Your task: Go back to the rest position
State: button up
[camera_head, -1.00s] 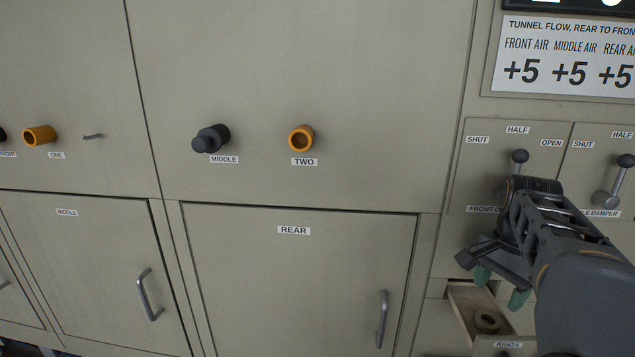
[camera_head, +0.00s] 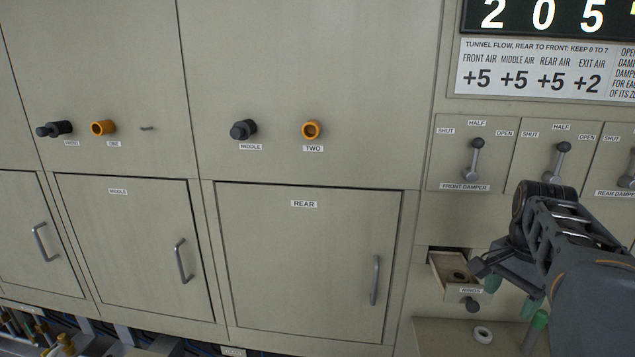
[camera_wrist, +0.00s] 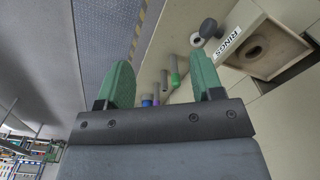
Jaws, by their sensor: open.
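My gripper (camera_head: 511,292) is at the lower right of the head view, in front of the damper panel and pointing down. Its green fingers stand apart in the wrist view (camera_wrist: 164,82), with nothing held between them. The open rings drawer (camera_head: 441,272) is just left of the gripper in the head view, with a ring (camera_head: 459,276) inside. The drawer also shows at the right of the wrist view (camera_wrist: 268,50).
Damper levers (camera_head: 475,158) are above my gripper. The rear door (camera_head: 300,265) is shut. Orange port two (camera_head: 311,130) and the black middle knob (camera_head: 243,130) protrude.

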jog(key=s+a+f+n+t, duration=0.1)
jog(key=s+a+f+n, duration=0.2)
jog(key=a+f+n, duration=0.3)
jog(key=s+a+f+n+t, duration=0.2)
jog(key=a+f+n, duration=0.4)
jog(key=a, duration=0.6)
jog(key=shift+s+f+n+t, duration=0.3)
jog(key=shift+s+f+n, duration=0.1)
jog(key=shift+s+n, duration=0.3)
